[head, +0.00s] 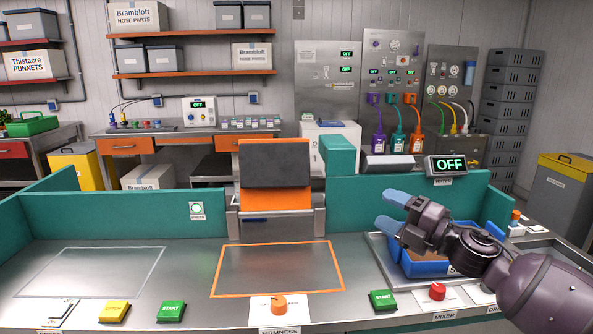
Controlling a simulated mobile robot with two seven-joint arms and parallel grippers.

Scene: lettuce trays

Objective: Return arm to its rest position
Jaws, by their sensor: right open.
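My right arm (475,250) comes in from the lower right, dark purple-grey. Its gripper (382,211) points left, with two blue fingers spread apart and nothing between them. The gripper is above the right part of the bench, in front of the green back panel. Below and behind the arm is a blue tray (425,268), partly hidden by the arm. My left gripper is not in view.
An orange-outlined square (277,243) and a white-outlined square (92,248) on the metal bench are empty. An orange dial (279,304), green START buttons (171,311) and a red knob (437,291) line the front.

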